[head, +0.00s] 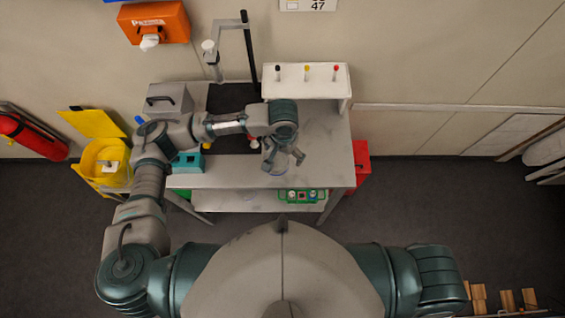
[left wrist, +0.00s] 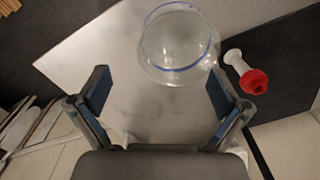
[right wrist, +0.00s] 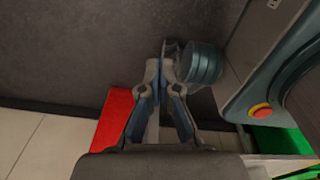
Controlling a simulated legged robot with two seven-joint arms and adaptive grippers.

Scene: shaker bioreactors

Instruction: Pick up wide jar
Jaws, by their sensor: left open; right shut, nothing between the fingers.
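The wide jar is clear glass with a blue rim line, and it shows in the left wrist view (left wrist: 178,48) on the grey-white table top. In the head view only a bluish bit of it (head: 278,172) shows under my left gripper. My left gripper (head: 282,160) is open and empty above the table. In the left wrist view its fingers (left wrist: 160,88) are spread, with the jar ahead of them and not between them. My right gripper (right wrist: 161,70) is shut and empty, away from the table top, over the floor side.
A white piece with a red end (left wrist: 245,72) lies beside the jar. The table (head: 325,165) also carries a grey case (head: 168,100), a teal box (head: 187,162) and a white rack (head: 300,80). A red box (head: 361,160) stands at the table's right. Table top right of my left gripper is clear.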

